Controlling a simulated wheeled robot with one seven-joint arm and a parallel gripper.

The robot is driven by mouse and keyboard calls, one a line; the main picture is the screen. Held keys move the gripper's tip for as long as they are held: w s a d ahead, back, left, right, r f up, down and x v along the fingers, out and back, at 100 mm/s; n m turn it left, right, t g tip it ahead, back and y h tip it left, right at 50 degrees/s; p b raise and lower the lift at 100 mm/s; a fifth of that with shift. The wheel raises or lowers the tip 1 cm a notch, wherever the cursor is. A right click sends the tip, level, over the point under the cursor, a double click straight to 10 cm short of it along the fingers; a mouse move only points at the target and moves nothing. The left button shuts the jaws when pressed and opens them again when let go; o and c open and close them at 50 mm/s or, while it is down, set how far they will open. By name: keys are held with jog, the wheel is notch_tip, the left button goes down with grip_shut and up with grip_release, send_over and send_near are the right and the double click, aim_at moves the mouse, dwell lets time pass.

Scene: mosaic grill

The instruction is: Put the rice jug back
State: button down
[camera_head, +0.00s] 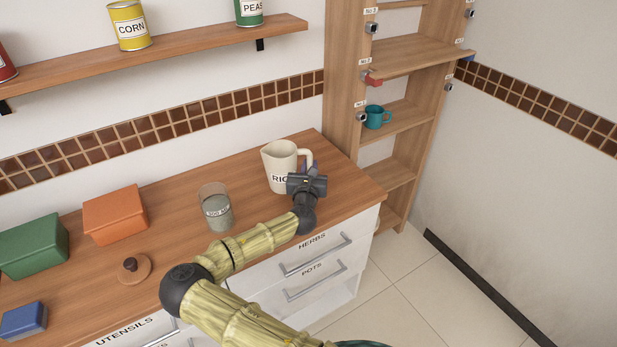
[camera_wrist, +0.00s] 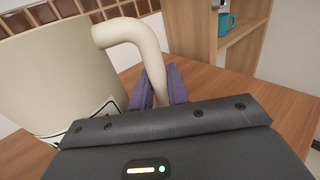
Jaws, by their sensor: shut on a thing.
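In the wrist view the purple fingers (camera_wrist: 160,88) close around the lower part of the curved handle (camera_wrist: 140,35), with the jug body (camera_wrist: 55,70) to the left. I cannot tell whether the jug's base touches the counter, as its lower right side is partly hidden.
A glass jar (camera_head: 216,208) stands left of the jug, with a round wooden lid (camera_head: 134,268) farther left. Orange (camera_head: 115,214), green (camera_head: 35,246) and blue (camera_head: 23,321) boxes fill the left side. A shelf unit (camera_head: 343,75) holding a teal mug (camera_head: 375,117) rises at the right.

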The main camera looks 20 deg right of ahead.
jog(key=shift+r, duration=0.1)
jog(key=shift+f, duration=1.85)
jog(key=shift+f, duration=0.2)
jog(key=c, duration=1.4)
grip_release()
jog(key=shift+o, duration=0.2)
jog(key=shift+r, duration=0.2)
jog(key=shift+s+a+f, duration=0.1)
jog(key=shift+s+a, duration=0.05)
jog(key=shift+s, duration=0.2)
jog(key=b+v, duration=0.1)
jog(key=v, duration=1)
jog(key=shift+s+b, duration=0.15)
jog(key=shift+b, duration=0.15)
